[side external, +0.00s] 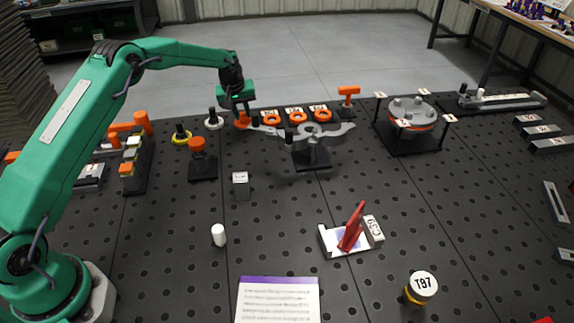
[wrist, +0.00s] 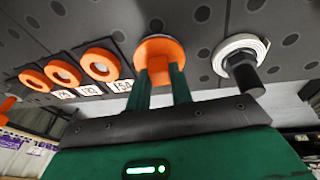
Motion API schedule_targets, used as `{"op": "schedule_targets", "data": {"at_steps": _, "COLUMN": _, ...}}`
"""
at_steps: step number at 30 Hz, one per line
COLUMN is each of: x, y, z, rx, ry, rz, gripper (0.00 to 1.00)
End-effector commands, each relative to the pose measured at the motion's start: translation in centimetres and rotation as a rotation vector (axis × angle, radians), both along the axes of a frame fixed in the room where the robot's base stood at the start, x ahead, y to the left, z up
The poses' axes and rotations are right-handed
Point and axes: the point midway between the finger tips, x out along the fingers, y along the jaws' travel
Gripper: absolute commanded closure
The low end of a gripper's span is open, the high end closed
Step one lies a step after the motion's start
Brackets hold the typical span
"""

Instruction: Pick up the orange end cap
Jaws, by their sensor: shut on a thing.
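The orange end cap (wrist: 158,48) is a round disc with a block-like grip on its back. In the wrist view it sits between the two green fingers of my gripper (wrist: 161,74), which are shut on its grip. In the side view the orange end cap (side external: 243,120) shows just under my gripper (side external: 241,110), near the back of the black perforated table. I cannot tell whether the cap touches the table or is slightly above it.
Several orange rings on labelled plates (side external: 297,116) line up to the right. A white ring with a black knob (side external: 213,120) stands close on the left. A grey wrench-like part on a black stand (side external: 311,150) is in front. The middle of the table (side external: 285,215) is mostly clear.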

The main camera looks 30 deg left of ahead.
Motion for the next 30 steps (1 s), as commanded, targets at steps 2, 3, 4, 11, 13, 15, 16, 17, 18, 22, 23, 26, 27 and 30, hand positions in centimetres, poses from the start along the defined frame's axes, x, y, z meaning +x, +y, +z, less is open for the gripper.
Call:
{"op": "schedule_targets", "data": {"at_steps": 2, "x": -0.2, "y": -0.1, "z": -0.4, "rx": -0.002, "ry": 0.011, "rz": 0.000, "gripper": 1.00}}
{"op": "schedule_targets", "data": {"at_steps": 3, "x": -0.3, "y": -0.1, "z": -0.3, "rx": -0.002, "ry": 0.011, "rz": 0.000, "gripper": 1.00}}
{"op": "schedule_targets", "data": {"at_steps": 4, "x": -0.3, "y": -0.1, "z": -0.2, "rx": -0.002, "ry": 0.011, "rz": 0.000, "gripper": 1.00}}
{"op": "schedule_targets", "data": {"at_steps": 11, "x": -0.1, "y": 0.0, "z": 2.1, "rx": 0.000, "ry": 0.005, "rz": 0.000, "gripper": 1.00}}
{"op": "schedule_targets", "data": {"at_steps": 13, "x": -0.1, "y": 0.0, "z": 3.0, "rx": -0.001, "ry": 0.004, "rz": 0.000, "gripper": 1.00}}
{"op": "schedule_targets", "data": {"at_steps": 15, "x": -0.1, "y": 0.0, "z": 4.1, "rx": -0.001, "ry": 0.002, "rz": 0.000, "gripper": 1.00}}
{"op": "schedule_targets", "data": {"at_steps": 16, "x": -0.3, "y": -0.6, "z": 4.3, "rx": -0.003, "ry": 0.004, "rz": -0.003, "gripper": 1.00}}
{"op": "schedule_targets", "data": {"at_steps": 17, "x": -0.4, "y": -1.0, "z": 4.4, "rx": -0.003, "ry": 0.005, "rz": -0.003, "gripper": 1.00}}
{"op": "schedule_targets", "data": {"at_steps": 18, "x": -0.6, "y": -1.6, "z": 4.8, "rx": -0.005, "ry": 0.003, "rz": -0.003, "gripper": 1.00}}
{"op": "schedule_targets", "data": {"at_steps": 22, "x": -1.4, "y": -3.5, "z": 6.1, "rx": -0.013, "ry": 0.002, "rz": -0.007, "gripper": 1.00}}
{"op": "schedule_targets", "data": {"at_steps": 23, "x": -1.6, "y": -4.0, "z": 6.4, "rx": -0.014, "ry": 0.001, "rz": -0.007, "gripper": 1.00}}
{"op": "schedule_targets", "data": {"at_steps": 26, "x": -2.2, "y": -5.7, "z": 7.5, "rx": -0.020, "ry": 0.001, "rz": -0.009, "gripper": 1.00}}
{"op": "schedule_targets", "data": {"at_steps": 27, "x": -2.5, "y": -6.4, "z": 7.9, "rx": -0.023, "ry": 0.001, "rz": -0.009, "gripper": 1.00}}
{"op": "schedule_targets", "data": {"at_steps": 30, "x": -3.0, "y": -7.8, "z": 8.8, "rx": -0.029, "ry": 0.001, "rz": -0.011, "gripper": 1.00}}
